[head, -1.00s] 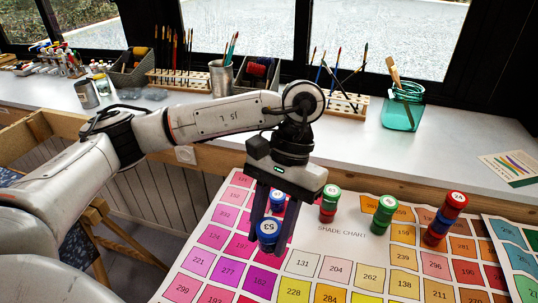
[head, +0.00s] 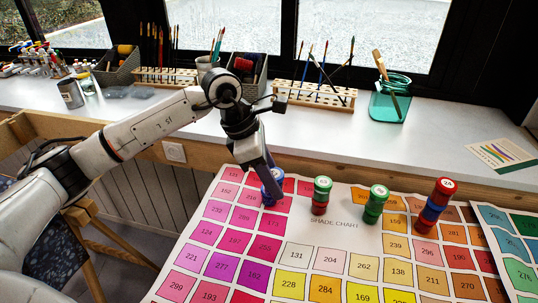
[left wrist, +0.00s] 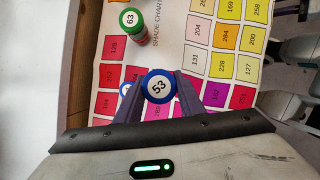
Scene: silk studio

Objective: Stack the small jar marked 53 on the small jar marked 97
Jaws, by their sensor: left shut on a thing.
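My left gripper (head: 270,180) is shut on the blue-lidded jar marked 53 (left wrist: 158,88), whose number reads clearly between the fingers in the left wrist view. In that view a second blue-lidded jar (left wrist: 125,90) shows lower down, just left of the held one and mostly hidden by a finger; its number cannot be read. In the head view a blue jar (head: 268,198) shows at the fingertips, and the finger hides part of it, so I cannot tell whether the two jars touch. My right gripper is out of view.
A green-topped stack marked 63 (head: 322,186), another green-topped stack (head: 376,203) and a taller red-and-blue stack (head: 437,205) stand on the shade chart (head: 334,224) to the right. The sill (head: 330,140) behind holds brush racks and a teal glass (head: 390,100).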

